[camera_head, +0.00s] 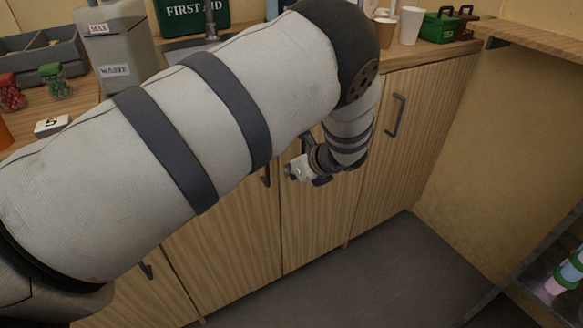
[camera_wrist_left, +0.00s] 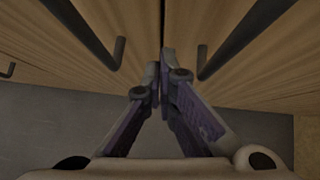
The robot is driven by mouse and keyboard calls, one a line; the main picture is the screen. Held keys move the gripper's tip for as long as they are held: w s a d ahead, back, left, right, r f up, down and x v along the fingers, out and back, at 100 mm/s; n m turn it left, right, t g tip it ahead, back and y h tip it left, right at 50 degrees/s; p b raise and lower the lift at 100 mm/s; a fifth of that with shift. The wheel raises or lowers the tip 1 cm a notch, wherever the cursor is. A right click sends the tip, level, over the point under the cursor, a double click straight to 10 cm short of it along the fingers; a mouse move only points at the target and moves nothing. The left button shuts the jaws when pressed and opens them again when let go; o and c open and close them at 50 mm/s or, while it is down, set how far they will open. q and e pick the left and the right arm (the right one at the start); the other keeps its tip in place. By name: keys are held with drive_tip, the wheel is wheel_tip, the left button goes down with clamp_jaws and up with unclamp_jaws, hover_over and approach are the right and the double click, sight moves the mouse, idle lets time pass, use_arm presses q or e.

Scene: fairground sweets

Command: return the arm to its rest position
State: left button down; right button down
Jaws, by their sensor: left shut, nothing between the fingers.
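My left arm (camera_head: 230,100) comes in from the left of the head view, bends at a dark elbow, and its forearm hangs down in front of the wooden cabinet doors. My left gripper (camera_head: 290,172) is at its end, small and partly hidden by the wrist. In the left wrist view my left gripper (camera_wrist_left: 165,62) is shut, with its fingertips together and nothing between them. Beyond the fingertips are the wooden doors and dark bar handles (camera_wrist_left: 205,62); I cannot tell how near they are. My right gripper is in neither view.
The counter holds a grey waste container (camera_head: 118,45), a green first aid box (camera_head: 190,15), paper cups (camera_head: 410,25) and a green crate (camera_head: 437,27). A shelf (camera_head: 545,300) is at lower right. The floor (camera_head: 370,275) is clear.

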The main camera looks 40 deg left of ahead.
use_arm(q)
drive_tip(key=s+f+p+v, duration=0.1)
drive_tip(key=v, duration=1)
drive_tip(key=s+d+f+n+g+h, duration=0.2)
drive_tip(key=s+f+n, duration=0.1)
drive_tip(key=s+f, duration=0.4)
drive_tip(key=s+d+f+n+g+h+p, duration=0.1)
drive_tip(key=s+d+f+n+h, duration=0.15)
drive_tip(key=s+f, duration=0.45)
drive_tip(key=s+d+f+n+g+h, duration=0.1)
drive_tip(key=s+f+n+g+h, duration=0.2)
drive_tip(key=s, duration=0.8)
drive_tip(key=s+d+n+t+h+p, duration=0.1)
drive_tip(key=s+n, duration=1.2)
drive_tip(key=s, duration=0.5)
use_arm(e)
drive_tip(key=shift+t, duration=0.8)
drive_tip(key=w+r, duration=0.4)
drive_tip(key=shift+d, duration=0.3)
use_arm(q)
drive_tip(key=shift+d+r, duration=0.1)
